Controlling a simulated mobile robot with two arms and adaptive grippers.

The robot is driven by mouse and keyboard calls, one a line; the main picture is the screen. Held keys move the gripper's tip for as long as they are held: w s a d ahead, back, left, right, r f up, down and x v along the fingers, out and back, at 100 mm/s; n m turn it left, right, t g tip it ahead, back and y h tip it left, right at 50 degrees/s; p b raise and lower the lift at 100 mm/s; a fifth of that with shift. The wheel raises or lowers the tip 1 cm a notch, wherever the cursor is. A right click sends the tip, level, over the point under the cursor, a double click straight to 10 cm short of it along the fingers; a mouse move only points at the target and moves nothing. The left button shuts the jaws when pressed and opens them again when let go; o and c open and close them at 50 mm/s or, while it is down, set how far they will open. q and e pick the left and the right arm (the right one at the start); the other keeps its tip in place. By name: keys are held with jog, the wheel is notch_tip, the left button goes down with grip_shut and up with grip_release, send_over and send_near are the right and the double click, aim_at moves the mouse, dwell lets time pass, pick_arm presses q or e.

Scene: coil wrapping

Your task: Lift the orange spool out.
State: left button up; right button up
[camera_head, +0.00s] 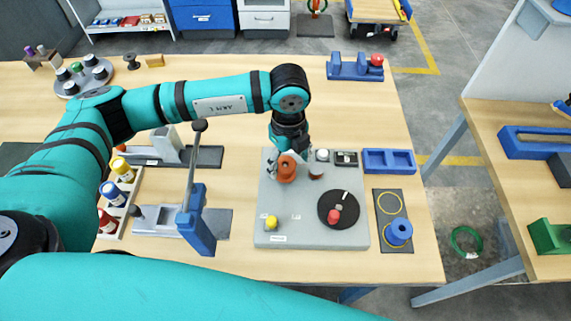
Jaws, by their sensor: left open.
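The orange spool (287,172) stands upright on the rear left part of the grey base plate (300,236). My left gripper (290,164) points down right over it, with its fingers around or beside the spool's upper part. The jaws are open, and the fingers partly hide the spool. I cannot tell whether they touch it. My right gripper is out of view.
The plate carries a black disc (351,203) with a red knob (334,217), a yellow button (270,222) and a white knob (322,155). To its right are a blue tray (390,169) and a mat with a blue spool (399,232). A blue upright lever stand (200,225) stands left.

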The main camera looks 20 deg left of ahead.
aim_at(286, 166)
pick_arm(q)
jog(key=f, duration=0.2)
jog(key=f+p, duration=0.1)
jog(key=shift+a+f, duration=0.15)
jog(key=shift+a, duration=0.15)
jog(key=shift+f, duration=0.2)
jog(key=c, duration=1.3)
jog(key=shift+o, duration=0.2)
jog(key=shift+d+r, duration=0.1)
jog(key=shift+r, duration=0.15)
notch_tip(286, 166, up, 8)
jog(key=b, duration=0.3)
jog(key=shift+r, duration=0.85)
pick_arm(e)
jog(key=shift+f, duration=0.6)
